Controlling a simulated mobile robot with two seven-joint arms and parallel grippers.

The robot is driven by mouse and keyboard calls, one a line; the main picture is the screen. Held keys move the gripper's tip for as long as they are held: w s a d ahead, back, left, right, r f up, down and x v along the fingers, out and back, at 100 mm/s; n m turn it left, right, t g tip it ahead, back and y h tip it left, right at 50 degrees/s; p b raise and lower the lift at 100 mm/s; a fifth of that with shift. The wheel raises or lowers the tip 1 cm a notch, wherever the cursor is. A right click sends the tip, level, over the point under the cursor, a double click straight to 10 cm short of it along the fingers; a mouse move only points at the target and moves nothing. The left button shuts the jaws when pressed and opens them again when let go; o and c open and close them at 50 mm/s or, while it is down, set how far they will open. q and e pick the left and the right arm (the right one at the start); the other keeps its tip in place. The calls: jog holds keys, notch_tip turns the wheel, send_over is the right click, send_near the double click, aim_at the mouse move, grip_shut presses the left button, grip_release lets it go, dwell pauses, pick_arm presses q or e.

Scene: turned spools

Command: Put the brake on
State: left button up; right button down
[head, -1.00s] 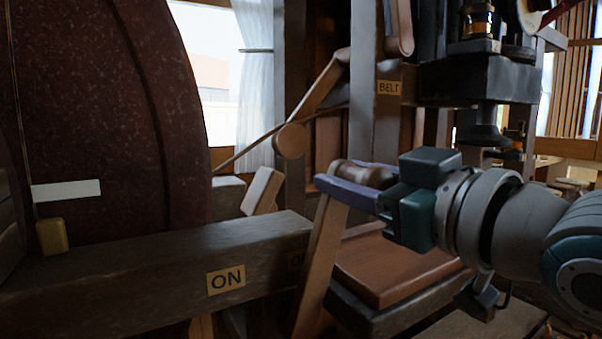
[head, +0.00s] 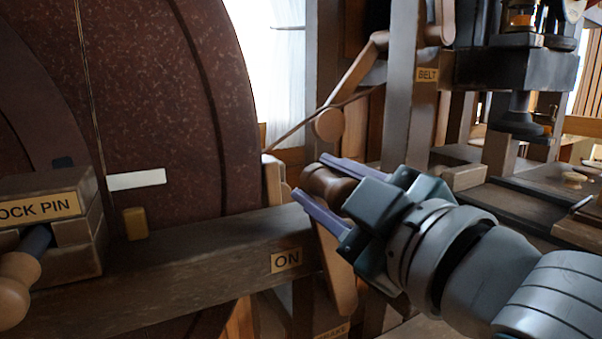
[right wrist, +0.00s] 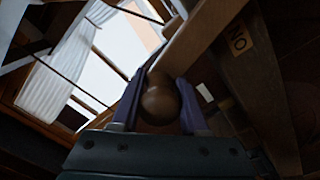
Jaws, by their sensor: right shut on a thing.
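The brake lever (head: 338,270) is a flat wooden bar with a brown turned knob (head: 322,184) at its top. It leans left, its upper part just right of the ON label (head: 287,260). My right gripper (head: 311,177) is shut on the knob, one purple finger on each side; the right wrist view shows the round knob (right wrist: 160,102) between the fingers. A pale wooden block (head: 271,181) stands at the rim of the big dark red wheel (head: 190,100); I cannot tell whether it touches. My left gripper is out of view.
A dark beam (head: 190,265) runs in front of the wheel. A lock pin housing (head: 45,210) with a wooden knob (head: 16,285) is at the left. A post with a BELT label (head: 427,75) stands behind my right gripper. A bench (head: 520,205) lies at the right.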

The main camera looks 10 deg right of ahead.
jog(key=shift+f, duration=0.1)
dwell(0.3)
jog(key=shift+c, duration=2.1)
grip_release()
jog(key=shift+a, duration=0.1)
jog(key=v, duration=1)
